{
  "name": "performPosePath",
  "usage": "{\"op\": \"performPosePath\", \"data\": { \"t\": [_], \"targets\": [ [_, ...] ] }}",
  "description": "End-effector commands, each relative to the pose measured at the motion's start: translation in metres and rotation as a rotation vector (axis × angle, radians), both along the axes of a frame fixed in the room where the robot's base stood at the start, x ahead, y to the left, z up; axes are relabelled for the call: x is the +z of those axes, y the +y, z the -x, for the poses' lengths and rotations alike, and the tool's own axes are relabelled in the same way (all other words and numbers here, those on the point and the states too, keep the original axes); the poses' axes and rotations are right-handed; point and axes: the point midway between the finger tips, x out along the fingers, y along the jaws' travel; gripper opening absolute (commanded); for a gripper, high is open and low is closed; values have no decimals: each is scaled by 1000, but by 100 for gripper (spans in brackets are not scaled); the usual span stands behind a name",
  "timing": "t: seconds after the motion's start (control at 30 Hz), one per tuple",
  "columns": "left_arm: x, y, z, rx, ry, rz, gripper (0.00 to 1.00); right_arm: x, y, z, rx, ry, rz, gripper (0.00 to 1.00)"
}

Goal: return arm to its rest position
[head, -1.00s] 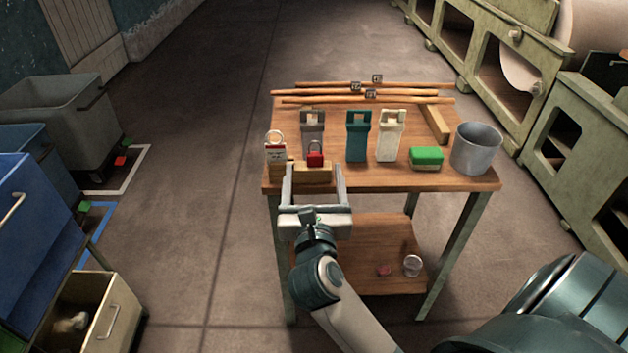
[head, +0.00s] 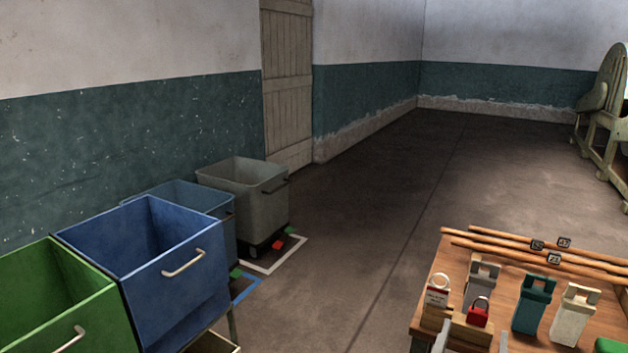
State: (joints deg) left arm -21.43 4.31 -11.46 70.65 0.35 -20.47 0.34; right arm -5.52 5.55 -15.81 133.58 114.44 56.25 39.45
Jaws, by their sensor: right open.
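My right gripper (head: 472,338) shows only by its fingertips at the bottom edge of the head view. It is open, with its fingers apart at the table's near side, by a wooden block and a red padlock (head: 478,312). I cannot tell whether the fingers touch anything. The rest of my right arm is below the picture. My left gripper is not in view.
The wooden table (head: 455,270) holds a tagged padlock (head: 438,291), grey, teal (head: 533,304) and cream holders, and long wooden rods (head: 530,248). Green, blue (head: 150,265) and grey bins (head: 245,195) line the left wall. The floor between is clear.

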Motion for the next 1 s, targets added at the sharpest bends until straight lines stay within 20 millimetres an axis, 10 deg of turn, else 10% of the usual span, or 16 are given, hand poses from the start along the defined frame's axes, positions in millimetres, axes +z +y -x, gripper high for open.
{"op": "performPosePath", "data": {
  "t": [0.37, 0.67, 1.0],
  "targets": [
    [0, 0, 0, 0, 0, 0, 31, -79, 51, -28, 28, 234, 888, 70],
    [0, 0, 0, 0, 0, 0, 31, -240, 127, -22, 293, 484, 1659, 70],
    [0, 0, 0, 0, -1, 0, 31, -436, 159, 56, 738, 663, 2290, 70]
  ]
}}
